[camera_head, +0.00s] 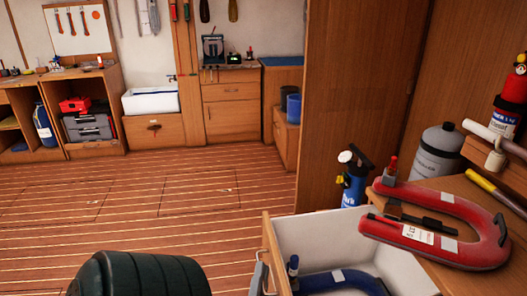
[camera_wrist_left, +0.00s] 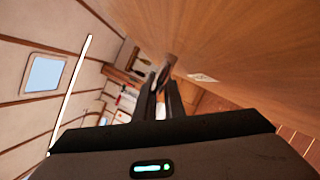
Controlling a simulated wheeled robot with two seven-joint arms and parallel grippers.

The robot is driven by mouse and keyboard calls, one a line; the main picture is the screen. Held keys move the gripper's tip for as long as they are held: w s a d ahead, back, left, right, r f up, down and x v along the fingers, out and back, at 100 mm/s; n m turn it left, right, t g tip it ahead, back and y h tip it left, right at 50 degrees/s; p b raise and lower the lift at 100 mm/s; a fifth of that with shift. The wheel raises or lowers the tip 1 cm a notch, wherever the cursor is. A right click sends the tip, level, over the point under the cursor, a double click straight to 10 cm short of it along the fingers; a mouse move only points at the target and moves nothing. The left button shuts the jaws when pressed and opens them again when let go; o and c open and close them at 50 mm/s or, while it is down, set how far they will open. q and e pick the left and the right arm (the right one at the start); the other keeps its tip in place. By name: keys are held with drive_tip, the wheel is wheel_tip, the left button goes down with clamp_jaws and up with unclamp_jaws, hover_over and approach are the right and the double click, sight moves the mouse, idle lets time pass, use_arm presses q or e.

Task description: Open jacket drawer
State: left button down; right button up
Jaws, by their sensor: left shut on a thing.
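The jacket drawer (camera_head: 318,233) is at the bottom right of the head view. It stands pulled out, with a wooden front and a white inside. A blue life jacket (camera_head: 335,280) lies in it, partly cut off by the frame edge. My left gripper (camera_wrist_left: 161,88) is shut on the drawer handle (camera_wrist_left: 168,66) in the left wrist view, beside the wooden drawer front (camera_wrist_left: 235,50). In the head view the grey handle area (camera_head: 260,275) shows at the drawer front's outer side; the fingers are hard to make out there. My right gripper is not in view.
A red life jacket (camera_head: 450,235) lies on the wooden top (camera_head: 475,190) right of the drawer. A blue bottle (camera_head: 353,185) and a grey bottle (camera_head: 437,152) stand behind. A tall wooden panel (camera_head: 350,100) rises behind the drawer. The striped floor (camera_head: 150,205) to the left is clear.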

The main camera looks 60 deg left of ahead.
use_arm(q)
drive_tip(key=shift+f, duration=0.1)
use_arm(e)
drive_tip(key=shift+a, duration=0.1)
use_arm(q)
drive_tip(key=c, duration=2.1)
unclamp_jaws()
drive_tip(key=shift+d, duration=0.1)
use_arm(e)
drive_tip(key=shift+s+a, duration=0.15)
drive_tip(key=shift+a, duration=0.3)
